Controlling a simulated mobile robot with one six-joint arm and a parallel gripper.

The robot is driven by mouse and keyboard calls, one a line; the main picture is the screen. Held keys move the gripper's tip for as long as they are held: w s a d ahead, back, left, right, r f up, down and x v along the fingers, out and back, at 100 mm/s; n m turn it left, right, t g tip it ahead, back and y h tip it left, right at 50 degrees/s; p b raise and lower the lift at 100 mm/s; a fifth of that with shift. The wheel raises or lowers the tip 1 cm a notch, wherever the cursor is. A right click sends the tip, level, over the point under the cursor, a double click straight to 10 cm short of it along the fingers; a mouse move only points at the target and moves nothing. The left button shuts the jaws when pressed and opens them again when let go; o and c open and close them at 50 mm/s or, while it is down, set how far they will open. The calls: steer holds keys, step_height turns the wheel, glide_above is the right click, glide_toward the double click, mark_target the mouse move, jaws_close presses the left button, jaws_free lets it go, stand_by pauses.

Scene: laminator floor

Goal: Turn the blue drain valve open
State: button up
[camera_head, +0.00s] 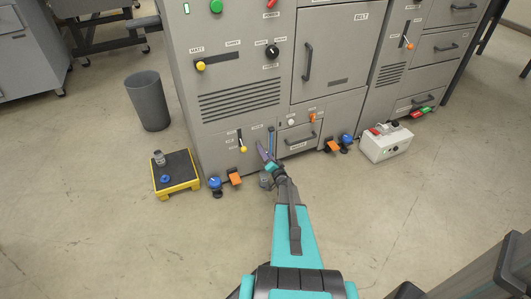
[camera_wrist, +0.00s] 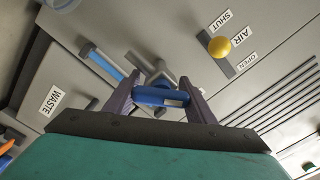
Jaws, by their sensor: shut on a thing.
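The blue drain valve handle (camera_wrist: 158,96) shows in the wrist view, lying crosswise between my two fingers. A grey valve body (camera_wrist: 160,74) is just behind it. My gripper (camera_wrist: 160,90) is shut on the handle, one finger at each end. In the head view my gripper (camera_head: 265,159) reaches the low front of the grey machine, beside a blue sight tube (camera_head: 271,138). My gripper and arm hide the handle there. I cannot tell whether the valve stands open or shut.
A yellow air lever (camera_wrist: 219,47) with SHUT and OPEN labels is close by in the wrist view. Blue knobs (camera_head: 214,183) and orange pedals (camera_head: 235,177) sit low along the machine. A yellow-edged platform (camera_head: 184,185) and bin (camera_head: 148,101) stand left; a white box (camera_head: 388,145) stands right.

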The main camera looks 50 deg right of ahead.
steer(key=shift+d, duration=0.1)
steer(key=o, duration=1)
steer(key=shift+o, duration=0.2)
steer(key=shift+s, duration=0.1)
steer(key=p+v, duration=0.1)
steer(key=v, duration=1.2)
steer(key=shift+s+p, duration=0.35)
steer(key=shift+p, duration=0.05)
